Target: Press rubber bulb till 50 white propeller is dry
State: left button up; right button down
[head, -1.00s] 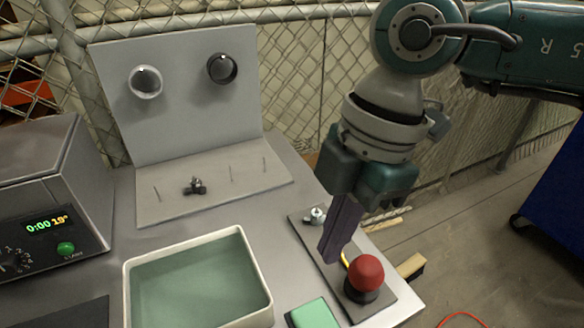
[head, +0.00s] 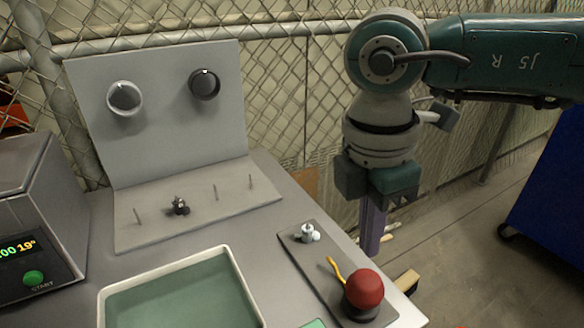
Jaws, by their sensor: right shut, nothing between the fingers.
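The red rubber bulb (head: 363,289) stands on a dark base at the near end of a narrow grey plate (head: 327,281), with a yellow nozzle (head: 336,270) beside it. The small white propeller (head: 308,234) sits at the plate's far end. The nozzle lies between bulb and propeller. My right gripper (head: 371,250) points down, shut and empty, behind the bulb and right of the propeller, by the table's right edge. It appears apart from both. No number 50 is legible on the propeller. My left gripper is out of view.
A white-rimmed tank (head: 233,276) of greenish liquid stands left of the plate. A grey panel (head: 160,125) with two knobs rises behind; its ledge has pegs and a dark propeller (head: 181,206). A timer box (head: 45,215) is at left. A wire fence runs behind.

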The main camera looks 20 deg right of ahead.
aim_at(360, 281)
jog(key=f+b, duration=0.1)
jog(key=f, duration=0.1)
jog(key=f+b, duration=0.1)
jog(key=b, duration=0.1)
jog(key=f+b, duration=0.1)
jog(key=f, duration=0.1)
jog(key=shift+d+f, duration=0.25)
jog(key=shift+f, duration=0.05)
notch_tip(360, 281, down, 2)
jog(key=shift+f+b, duration=0.1)
jog(key=shift+b, duration=0.95)
jog(key=shift+a+r, duration=0.3)
jog(key=shift+w+a+r+p, duration=0.1)
jog(key=shift+a+r+p, duration=0.15)
jog(key=shift+a, duration=0.35)
jog(key=shift+w+a+r+p, duration=0.1)
jog(key=shift+a+p, duration=0.2)
jog(key=shift+a, duration=0.3)
